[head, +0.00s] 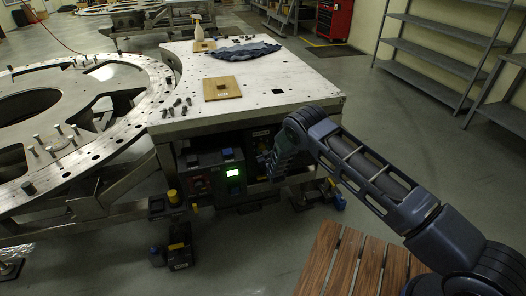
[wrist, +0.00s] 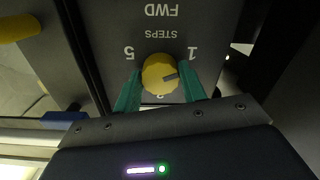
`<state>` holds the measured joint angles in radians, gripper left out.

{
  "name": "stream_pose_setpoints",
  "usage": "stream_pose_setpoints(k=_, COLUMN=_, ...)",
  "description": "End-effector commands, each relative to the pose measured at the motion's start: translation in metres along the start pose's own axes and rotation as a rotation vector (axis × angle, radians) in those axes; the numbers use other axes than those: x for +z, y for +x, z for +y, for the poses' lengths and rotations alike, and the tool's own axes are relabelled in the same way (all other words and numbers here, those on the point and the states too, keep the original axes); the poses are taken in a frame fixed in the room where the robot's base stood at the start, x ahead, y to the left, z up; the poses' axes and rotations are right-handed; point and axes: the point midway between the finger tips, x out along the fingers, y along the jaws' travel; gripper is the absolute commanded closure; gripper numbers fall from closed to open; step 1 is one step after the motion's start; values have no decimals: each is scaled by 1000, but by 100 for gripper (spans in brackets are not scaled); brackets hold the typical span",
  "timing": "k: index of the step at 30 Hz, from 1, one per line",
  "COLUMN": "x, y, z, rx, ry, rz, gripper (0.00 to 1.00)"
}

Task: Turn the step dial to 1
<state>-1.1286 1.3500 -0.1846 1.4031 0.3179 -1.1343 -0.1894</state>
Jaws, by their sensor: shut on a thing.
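The step dial (wrist: 158,66) is a round yellow knob on a grey panel in the wrist view. Its dark pointer mark points right and slightly up in the picture, toward the side of the "1" but below it. The labels appear upside down: "STEPS" and "FWD" above the dial, "5" at upper left, "1" at upper right. A mark below the dial is mostly hidden. My gripper (wrist: 160,73) is shut on the dial, one green finger on each side. In the head view my gripper (head: 268,163) is at the panel under the table's front edge; the dial is hidden there.
A control box with a lit green display (head: 232,173) sits left of my gripper. The metal table (head: 300,92) overhangs the panels. A yellow cylindrical part (wrist: 18,28) shows at upper left in the wrist view. A wooden slatted surface (head: 345,265) lies below my arm.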

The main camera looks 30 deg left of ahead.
Motion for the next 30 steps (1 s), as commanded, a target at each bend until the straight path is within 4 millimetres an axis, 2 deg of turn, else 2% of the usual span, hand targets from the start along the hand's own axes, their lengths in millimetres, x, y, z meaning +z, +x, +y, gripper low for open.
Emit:
stream_pose_setpoints(k=9, x=1, y=0, z=0, rx=2, ry=-118, rz=-3, gripper=82)
stream_pose_setpoints(k=25, x=1, y=0, z=1, rx=2, ry=-142, rz=-3, gripper=82)
stream_pose_setpoints(k=26, x=1, y=0, z=1, rx=2, ry=-141, rz=-3, gripper=55)
stream_pose_setpoints(k=28, x=1, y=0, z=1, rx=2, ry=-141, rz=-3, gripper=41)
stream_pose_setpoints(k=29, x=1, y=0, z=1, rx=2, ry=-141, rz=-3, gripper=37)
stream_pose_setpoints(k=30, x=1, y=0, z=0, rx=2, ry=-141, rz=-3, gripper=37)
